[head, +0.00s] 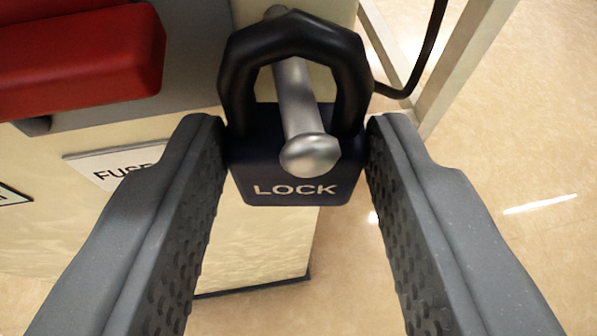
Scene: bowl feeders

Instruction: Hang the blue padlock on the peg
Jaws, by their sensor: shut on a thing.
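The blue padlock (254,172) is dark navy with a black shackle and the word LOCK on its front. It hangs upright in the upper middle of the head view. The silver peg (296,100) with a round knob end passes through the shackle's opening, and its knob covers part of the padlock body. My gripper (297,135) has one grey finger on each side of the padlock body, shut on it. The peg's far end shows above the shackle. I cannot tell whether the shackle's top rests on the peg.
A cream cabinet (260,245) stands behind, with a FUSE label (118,166) on its face. A red block-shaped part (75,58) is at the upper left. A black cable (428,50) and a pale metal post (468,60) are at the upper right. Open floor (530,150) lies right.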

